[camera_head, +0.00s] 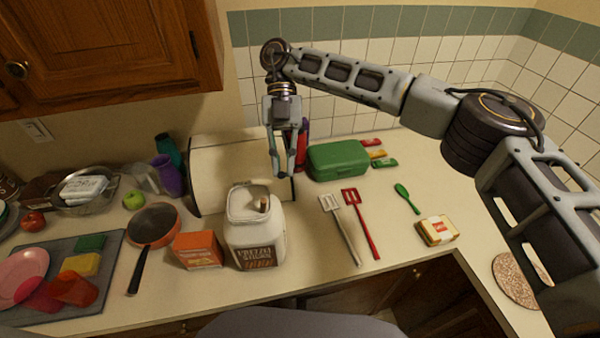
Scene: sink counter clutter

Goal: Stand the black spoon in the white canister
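The white canister (256,240) stands upright on the counter left of the middle, with a printed dark label on its lower front. A short brown and pale end (264,204) shows in its open top; I cannot tell whether this is part of a spoon. I cannot pick out a black spoon for certain elsewhere. My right gripper (283,173) comes in from the right and points down, above and slightly behind the canister in the picture. Its two fingers are apart, with nothing seen between them. My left gripper is not in view.
Behind stand a cream box-like container (225,172) and a green toolbox (337,160). An orange box (197,249) and a pan (153,225) lie left of the canister. To the right are a white turner (341,228), a red turner (361,224) and a green spoon (407,198).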

